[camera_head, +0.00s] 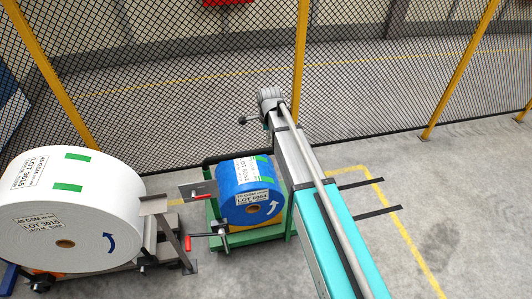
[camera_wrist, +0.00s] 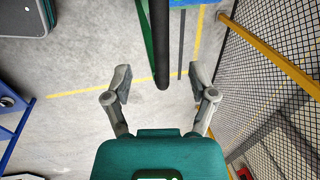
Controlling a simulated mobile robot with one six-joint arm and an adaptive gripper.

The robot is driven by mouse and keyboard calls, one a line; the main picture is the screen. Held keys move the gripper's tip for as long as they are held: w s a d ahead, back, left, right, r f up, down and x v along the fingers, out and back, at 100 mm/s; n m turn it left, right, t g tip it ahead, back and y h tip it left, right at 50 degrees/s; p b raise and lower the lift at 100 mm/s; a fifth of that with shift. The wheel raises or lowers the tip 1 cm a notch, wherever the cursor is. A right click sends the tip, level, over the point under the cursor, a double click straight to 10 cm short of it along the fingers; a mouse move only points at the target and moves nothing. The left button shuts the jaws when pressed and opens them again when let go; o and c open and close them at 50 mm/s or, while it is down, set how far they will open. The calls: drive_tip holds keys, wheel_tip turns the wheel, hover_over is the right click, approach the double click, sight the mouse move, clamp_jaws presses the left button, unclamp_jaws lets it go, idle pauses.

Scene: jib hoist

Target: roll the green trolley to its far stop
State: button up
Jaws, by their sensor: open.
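In the head view a green wheeled frame (camera_head: 255,239), which I take for the trolley, stands on the floor under a blue roll (camera_head: 250,191) marked LOT 3054. A teal and grey beam-like arm crosses in front and hides its right side. In the wrist view my gripper (camera_wrist: 160,84) is open, its two grey fingers spread wide. A dark, round-ended bar (camera_wrist: 160,45) reaches down between the fingers, with a gap on both sides. A green strip (camera_wrist: 148,32) runs beside it. I cannot tell the depth of the bar relative to the fingertips.
A large white roll (camera_head: 75,207) on a dark stand fills the left. Two dark strips (camera_head: 378,212) extend across the floor to the right, near a yellow floor line (camera_head: 418,255). A mesh fence with yellow posts (camera_head: 300,60) closes the back. The floor at right is clear.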

sight(266, 149)
drive_tip(key=shift+w+a+f+b, duration=0.1)
drive_tip(key=shift+w+f+b, duration=0.25)
drive_tip(key=shift+f+b, duration=1.35)
drive_tip(key=shift+w+a+f+b, duration=0.1)
drive_tip(key=shift+w+f+b, duration=0.2)
drive_tip(key=shift+f+b, duration=1.45)
drive_tip(key=shift+w+a+f+b, duration=0.1)
drive_tip(key=shift+w+f+b, duration=0.25)
drive_tip(key=shift+f+b, duration=1.35)
drive_tip(key=shift+f, duration=0.15)
clamp_jaws()
